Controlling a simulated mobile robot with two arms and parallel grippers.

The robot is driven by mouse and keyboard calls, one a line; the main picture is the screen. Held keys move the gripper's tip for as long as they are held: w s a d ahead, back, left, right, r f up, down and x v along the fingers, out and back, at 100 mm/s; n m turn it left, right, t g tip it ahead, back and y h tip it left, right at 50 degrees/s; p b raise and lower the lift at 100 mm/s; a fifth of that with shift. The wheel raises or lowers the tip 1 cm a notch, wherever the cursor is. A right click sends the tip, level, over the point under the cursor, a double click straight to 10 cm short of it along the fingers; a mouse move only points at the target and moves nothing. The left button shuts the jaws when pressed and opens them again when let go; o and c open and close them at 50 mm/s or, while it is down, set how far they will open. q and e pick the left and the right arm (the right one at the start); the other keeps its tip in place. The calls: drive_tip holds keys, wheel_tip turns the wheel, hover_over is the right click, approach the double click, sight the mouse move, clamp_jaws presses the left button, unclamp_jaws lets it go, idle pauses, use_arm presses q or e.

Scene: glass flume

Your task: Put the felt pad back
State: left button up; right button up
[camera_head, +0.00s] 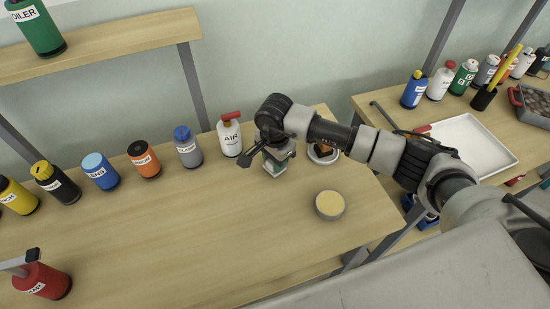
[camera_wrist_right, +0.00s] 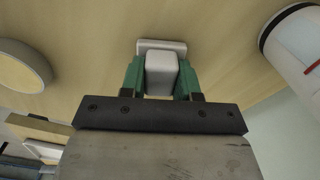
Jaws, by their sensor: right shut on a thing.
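My right gripper (camera_head: 275,160) is over the back right of the wooden bench, its green fingers shut on a pale grey block with a wider flat foot, which I take for the felt pad (camera_head: 274,172). In the right wrist view the pad (camera_wrist_right: 162,70) sits between the two green fingers (camera_wrist_right: 161,78), its wide foot on the far side. I cannot tell whether the foot touches the bench. My left gripper is not in view.
A white AIR bottle (camera_head: 230,137) stands just left of the gripper, in a row of several bottles. A round tin with a yellow top (camera_head: 330,204) stands to the front right. A white tray (camera_head: 468,143) lies on the right bench. The bench (camera_head: 180,225) is clear at front centre.

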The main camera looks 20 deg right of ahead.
drive_tip(key=shift+f, duration=0.15)
drive_tip(key=o, duration=0.9)
drive_tip(key=shift+r, duration=0.25)
wheel_tip(320, 180, up, 12)
drive_tip(key=shift+f+b, duration=0.1)
drive_tip(key=shift+b, duration=0.8)
